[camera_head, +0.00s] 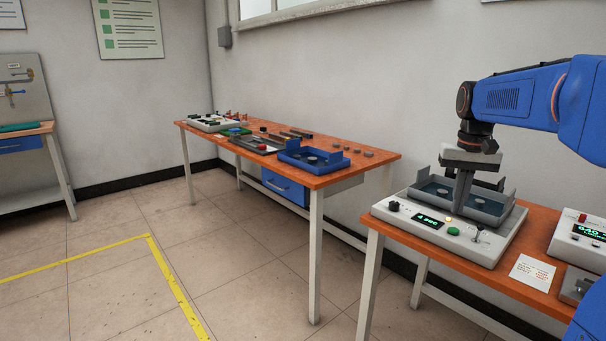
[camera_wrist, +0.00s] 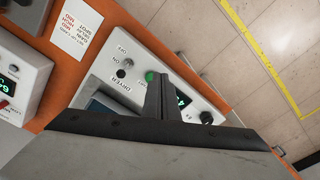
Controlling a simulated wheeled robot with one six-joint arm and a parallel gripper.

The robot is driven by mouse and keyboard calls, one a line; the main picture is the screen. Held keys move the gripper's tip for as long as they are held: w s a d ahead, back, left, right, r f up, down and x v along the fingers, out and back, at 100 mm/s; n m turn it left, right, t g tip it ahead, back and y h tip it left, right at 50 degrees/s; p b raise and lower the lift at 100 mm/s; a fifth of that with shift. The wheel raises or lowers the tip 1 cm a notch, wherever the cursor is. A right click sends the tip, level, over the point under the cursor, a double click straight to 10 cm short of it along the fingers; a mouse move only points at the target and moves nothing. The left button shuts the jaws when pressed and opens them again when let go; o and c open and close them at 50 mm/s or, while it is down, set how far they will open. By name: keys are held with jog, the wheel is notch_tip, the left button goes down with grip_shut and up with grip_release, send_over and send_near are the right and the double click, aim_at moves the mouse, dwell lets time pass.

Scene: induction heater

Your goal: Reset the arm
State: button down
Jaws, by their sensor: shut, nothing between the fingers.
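My gripper (camera_head: 462,200) is at the end of my blue arm (camera_head: 530,95), pointing down over the dryer (camera_head: 475,248) on the near right table. Its two grey fingers are together with nothing between them.
A second white device (camera_head: 585,235) and a printed card (camera_head: 532,272) are on the same orange table. Another orange table (camera_head: 375,158) holds a blue tray (camera_head: 313,160) and several tools. Open floor (camera_head: 100,245) with a yellow line lies to the left.

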jog(key=s+a+f+n+t, duration=0.1)
jog(key=s+a+f, duration=0.3)
jog(key=s, duration=0.5)
jog(key=s+a+f+n+t, duration=0.1)
jog(key=s+a+f+t, duration=0.1)
jog(key=s+a+f, duration=0.3)
jog(key=s+a+f+n+t, duration=0.1)
jog(key=s+a+f, duration=0.3)
jog(key=s, duration=0.9)
notch_tip(320, 180, down, 2)
jog(key=shift+s+a+n, duration=0.15)
jog(key=shift+n, duration=0.35)
